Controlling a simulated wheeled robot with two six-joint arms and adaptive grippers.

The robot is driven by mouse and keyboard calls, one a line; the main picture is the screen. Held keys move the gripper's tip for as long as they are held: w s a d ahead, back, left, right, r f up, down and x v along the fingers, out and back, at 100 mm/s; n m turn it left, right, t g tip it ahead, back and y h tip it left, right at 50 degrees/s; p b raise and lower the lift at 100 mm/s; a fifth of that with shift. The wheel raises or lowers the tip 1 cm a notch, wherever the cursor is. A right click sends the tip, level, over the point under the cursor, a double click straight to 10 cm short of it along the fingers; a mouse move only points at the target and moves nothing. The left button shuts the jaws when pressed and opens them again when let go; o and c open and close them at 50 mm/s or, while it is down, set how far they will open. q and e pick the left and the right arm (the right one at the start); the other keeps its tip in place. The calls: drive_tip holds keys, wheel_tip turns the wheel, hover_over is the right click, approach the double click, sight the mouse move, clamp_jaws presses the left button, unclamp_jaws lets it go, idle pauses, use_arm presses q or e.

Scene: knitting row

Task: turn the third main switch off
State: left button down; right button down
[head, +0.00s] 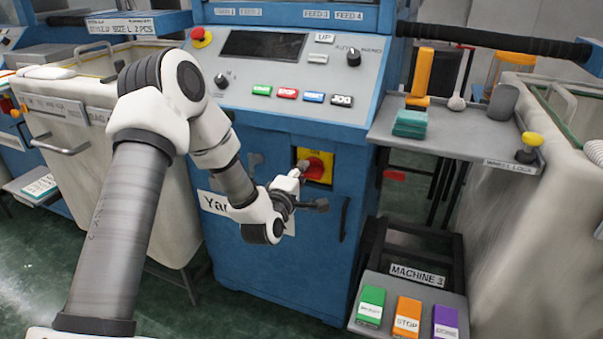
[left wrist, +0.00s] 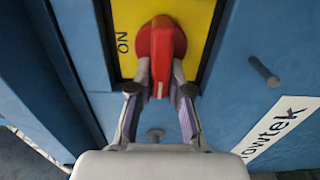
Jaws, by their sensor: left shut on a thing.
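The main switch is a red rotary knob (head: 318,169) on a yellow plate (head: 303,153), set in the blue front of the knitting machine. My left gripper (left wrist: 161,78) has its two fingers closed on either side of the knob's handle, which shows up close in the left wrist view (left wrist: 162,42). The word ON is printed on the yellow plate (left wrist: 201,22) beside the knob in that view. In the head view my left wrist partly covers the plate, and the fingertips are hard to make out. My right gripper is not in view.
A sloped control panel (head: 240,82) with coloured buttons is above the switch. A grey shelf (head: 450,135) with small items juts out at the right. A button box labelled MACHINE 3 (head: 392,290) stands low at the right. Pale bins flank the machine.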

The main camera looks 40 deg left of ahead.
use_arm(q)
drive_tip(key=c, duration=1.1)
unclamp_jaws()
drive_tip(key=v, duration=1.2)
